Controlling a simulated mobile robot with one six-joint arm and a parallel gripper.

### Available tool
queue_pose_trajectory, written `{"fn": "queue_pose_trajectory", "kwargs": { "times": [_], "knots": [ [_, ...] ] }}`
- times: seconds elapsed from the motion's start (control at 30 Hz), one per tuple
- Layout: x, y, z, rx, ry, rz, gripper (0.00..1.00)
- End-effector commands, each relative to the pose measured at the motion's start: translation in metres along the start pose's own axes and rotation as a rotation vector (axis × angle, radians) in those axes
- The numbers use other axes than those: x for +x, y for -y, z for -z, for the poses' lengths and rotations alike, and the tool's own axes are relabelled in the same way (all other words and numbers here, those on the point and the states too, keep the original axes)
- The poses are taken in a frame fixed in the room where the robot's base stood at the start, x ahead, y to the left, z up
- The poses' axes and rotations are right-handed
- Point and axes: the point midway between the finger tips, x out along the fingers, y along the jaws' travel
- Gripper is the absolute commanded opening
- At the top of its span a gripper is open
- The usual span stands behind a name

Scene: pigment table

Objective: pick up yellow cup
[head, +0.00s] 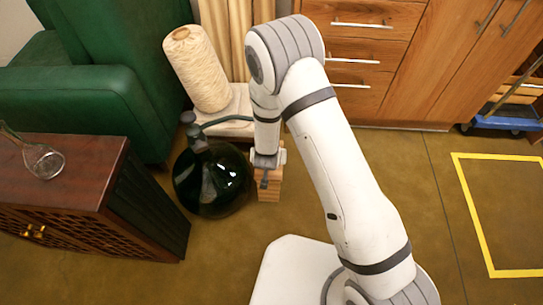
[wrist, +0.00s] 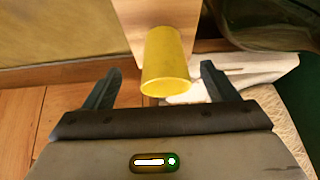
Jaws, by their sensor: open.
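The yellow cup (wrist: 166,55) shows in the wrist view, in front of a pale wooden surface. Its wider round end is toward my gripper. My gripper (wrist: 161,69) is open, with one finger on each side of the cup and a gap on both sides; the cup is not gripped. In the head view my gripper (head: 265,172) points down over a small wooden stand (head: 269,188). The cup cannot be made out in the head view.
A dark green glass bottle (head: 212,180) stands close to the left of the stand. A yarn-like spool (head: 197,68) stands behind on a pale base. A dark wooden cabinet (head: 75,175) and green armchair (head: 85,95) are left. Drawers (head: 360,50) stand behind.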

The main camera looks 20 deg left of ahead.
Motion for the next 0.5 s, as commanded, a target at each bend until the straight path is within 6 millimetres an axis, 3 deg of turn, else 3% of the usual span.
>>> {"fn": "queue_pose_trajectory", "kwargs": {
  "times": [0.3, 0.5],
  "knots": [
    [0.046, 0.005, 0.005, 0.001, 0.0, 0.001, 0.8],
    [0.061, 0.005, 0.006, 0.0, 0.002, 0.0, 0.8]
  ]
}}
